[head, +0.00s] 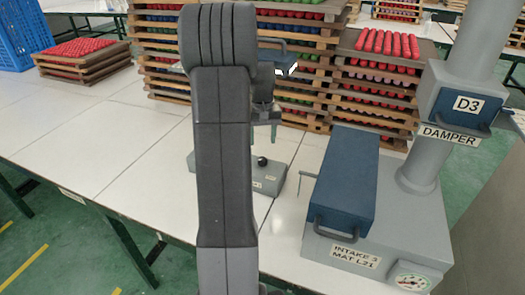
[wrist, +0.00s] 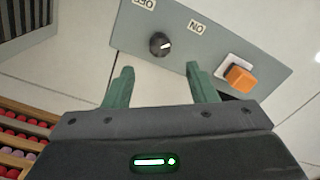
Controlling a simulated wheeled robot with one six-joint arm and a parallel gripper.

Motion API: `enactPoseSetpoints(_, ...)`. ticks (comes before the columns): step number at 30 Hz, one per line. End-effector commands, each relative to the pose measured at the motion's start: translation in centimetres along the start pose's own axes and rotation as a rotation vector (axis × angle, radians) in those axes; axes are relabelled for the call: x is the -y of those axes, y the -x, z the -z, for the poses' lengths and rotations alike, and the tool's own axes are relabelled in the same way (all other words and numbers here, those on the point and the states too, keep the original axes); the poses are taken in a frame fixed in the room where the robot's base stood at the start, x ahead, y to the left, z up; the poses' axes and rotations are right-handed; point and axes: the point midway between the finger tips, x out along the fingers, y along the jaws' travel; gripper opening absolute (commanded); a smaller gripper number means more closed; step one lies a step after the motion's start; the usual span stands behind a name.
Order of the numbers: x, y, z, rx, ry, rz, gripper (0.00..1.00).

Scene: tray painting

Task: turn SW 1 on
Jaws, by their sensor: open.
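A grey switch box (head: 262,180) stands on the white table, partly behind my arm. It has a black round knob (head: 262,161). In the wrist view the knob (wrist: 160,45) sits on the grey panel (wrist: 205,60) beyond my fingertips, with its pale mark pointing right. An ON label (wrist: 197,27) is right of it; another label (wrist: 143,4) is cut off at the top edge. An orange block (wrist: 239,77) on a white base is at the panel's right. No SW 1 label is readable. My gripper (wrist: 160,69) is open and empty, its green fingers apart from the knob.
A grey machine with a blue box (head: 345,180), marked INTAKE 3 MAT L21, stands right of the switch box. A DAMPER column (head: 425,160) rises behind it. Stacked wooden trays (head: 160,60) of red pieces fill the back.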

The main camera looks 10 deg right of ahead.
Motion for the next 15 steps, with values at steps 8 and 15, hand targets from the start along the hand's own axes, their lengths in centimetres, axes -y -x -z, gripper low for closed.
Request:
enactPoseSetpoints(8, 0.0, 4.5, 0.1, -0.002, 0.000, 0.000, 0.52)
enactPoseSetpoints(15, 0.0, 5.3, 0.0, -0.001, 0.000, 0.000, 0.52)
